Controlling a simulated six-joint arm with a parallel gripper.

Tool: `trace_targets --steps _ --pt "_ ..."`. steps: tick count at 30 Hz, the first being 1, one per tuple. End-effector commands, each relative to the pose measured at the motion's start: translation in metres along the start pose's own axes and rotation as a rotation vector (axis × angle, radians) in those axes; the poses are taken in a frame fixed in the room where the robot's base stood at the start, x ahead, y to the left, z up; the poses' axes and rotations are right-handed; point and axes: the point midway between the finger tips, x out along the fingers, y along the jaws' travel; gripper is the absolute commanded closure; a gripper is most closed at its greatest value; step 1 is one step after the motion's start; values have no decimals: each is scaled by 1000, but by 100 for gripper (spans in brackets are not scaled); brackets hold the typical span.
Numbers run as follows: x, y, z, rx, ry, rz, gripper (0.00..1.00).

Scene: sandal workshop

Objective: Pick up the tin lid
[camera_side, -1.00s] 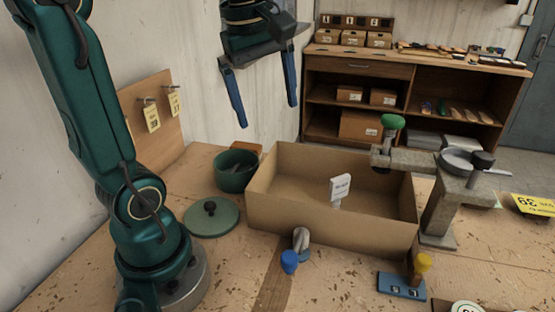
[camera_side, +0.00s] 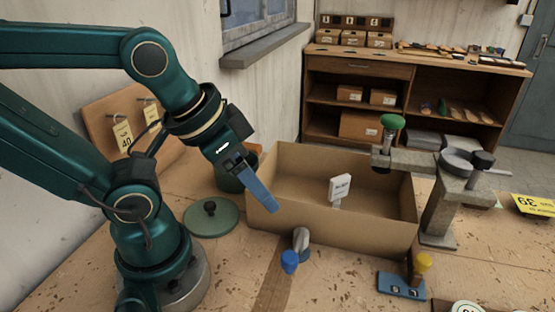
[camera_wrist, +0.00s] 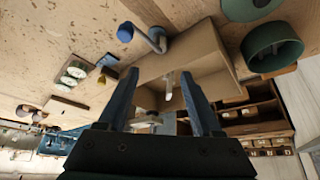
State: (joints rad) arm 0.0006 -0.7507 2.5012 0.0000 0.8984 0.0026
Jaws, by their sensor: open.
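The tin lid (camera_side: 203,222) is a flat green disc with a black knob, lying on the bench left of the cardboard box. Part of it shows at the top edge of the wrist view (camera_wrist: 250,7). The green tin (camera_side: 228,180) stands behind it, partly hidden by my gripper; it shows whole in the wrist view (camera_wrist: 272,47). My gripper (camera_side: 268,203) is tilted down to the right, above and right of the lid in the side view, near the box's left wall. In the wrist view its two blue fingers (camera_wrist: 158,78) are spread, with nothing held between them.
An open cardboard box (camera_side: 330,230) with a white card inside stands in the middle. A blue-knobbed tool (camera_side: 290,260) is close in front of it. A green-knobbed press (camera_side: 440,190) stands to the right. A pegboard with yellow tags (camera_side: 118,125) is at the left.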

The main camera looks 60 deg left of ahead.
Motion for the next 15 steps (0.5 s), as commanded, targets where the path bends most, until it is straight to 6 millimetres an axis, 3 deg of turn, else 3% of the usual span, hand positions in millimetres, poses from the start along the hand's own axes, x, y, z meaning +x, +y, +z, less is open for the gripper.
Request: trace_targets --steps 6,11,15 --pt "0 0 0 27 -1 0 34" --pt "0 -3 -3 190 -1 -13 34" --pt "9 -22 -7 338 -83 -56 34"
